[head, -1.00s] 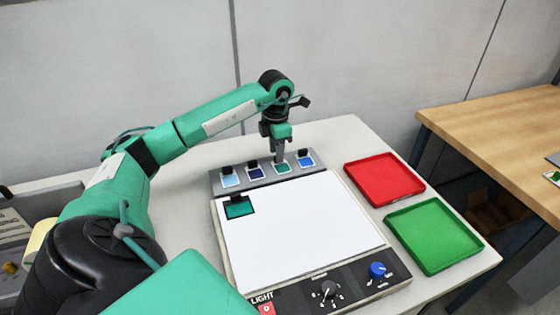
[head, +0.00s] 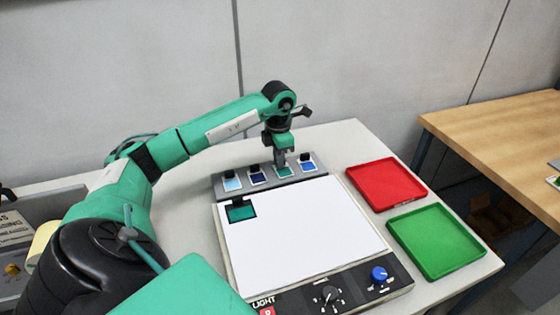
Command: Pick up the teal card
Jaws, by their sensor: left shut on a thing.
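Several cards stand in a grey rack (head: 222,190) along the back of the light box, each with a black tab on top: light blue (head: 231,184), dark blue (head: 257,179), teal (head: 283,172) and blue (head: 309,167). My left gripper (head: 280,162) points down at the teal card, third from the left, and is shut on its black tab, which the fingers hide. The card is still at the rack. Another dark teal card (head: 241,212), also with a black tab, lies on the white light panel (head: 300,240) at its upper left corner. My right gripper is not in view.
A red tray (head: 387,184) and a green tray (head: 436,238) lie right of the light box. Knobs, including a blue one (head: 379,273), sit on its front panel. A wooden table (head: 510,140) stands at the right. The white panel is mostly clear.

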